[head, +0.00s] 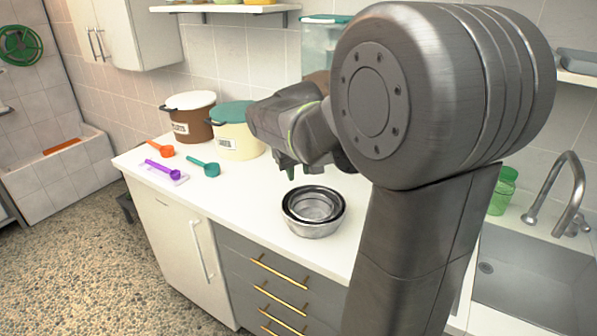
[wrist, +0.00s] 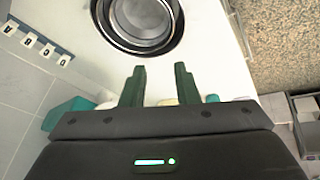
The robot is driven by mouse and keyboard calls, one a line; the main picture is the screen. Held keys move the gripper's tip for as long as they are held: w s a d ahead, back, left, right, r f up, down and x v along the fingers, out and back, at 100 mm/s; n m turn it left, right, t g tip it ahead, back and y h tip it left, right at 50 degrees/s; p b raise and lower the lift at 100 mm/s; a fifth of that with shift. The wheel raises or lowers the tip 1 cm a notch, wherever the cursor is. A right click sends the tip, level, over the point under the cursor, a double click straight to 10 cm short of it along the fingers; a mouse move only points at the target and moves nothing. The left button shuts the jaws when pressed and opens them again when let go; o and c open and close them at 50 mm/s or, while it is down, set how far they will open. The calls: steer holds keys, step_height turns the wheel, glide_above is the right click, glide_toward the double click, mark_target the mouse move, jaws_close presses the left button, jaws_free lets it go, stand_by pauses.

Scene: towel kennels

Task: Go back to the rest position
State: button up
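My gripper (wrist: 159,88) is open in the wrist view, with a clear gap between its two dark green fingers and nothing between them. In the head view my gripper (head: 287,166) hangs above the white counter, behind and a little left of the metal bowls. My arm is folded over the counter and hides part of the wall and counter behind it. The nested metal bowls (head: 314,228) stand on the counter. In the wrist view the bowls (wrist: 147,45) lie beyond the fingertips, apart from them.
On the counter (head: 245,202) are an orange scoop (head: 160,148), a purple scoop (head: 162,170), a teal scoop (head: 204,167), a brown bin (head: 190,115) and a cream bin (head: 236,130). A green jar (head: 503,190) stands near the sink (head: 535,280) at right. The floor at left is clear.

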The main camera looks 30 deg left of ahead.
steer(key=shift+f, duration=0.1)
steer(key=x, duration=1.3)
steer(key=shift+s+f, duration=0.1)
steer(key=shift+f, duration=0.15)
steer(key=shift+r, duration=0.55)
steer(key=shift+f, duration=0.15)
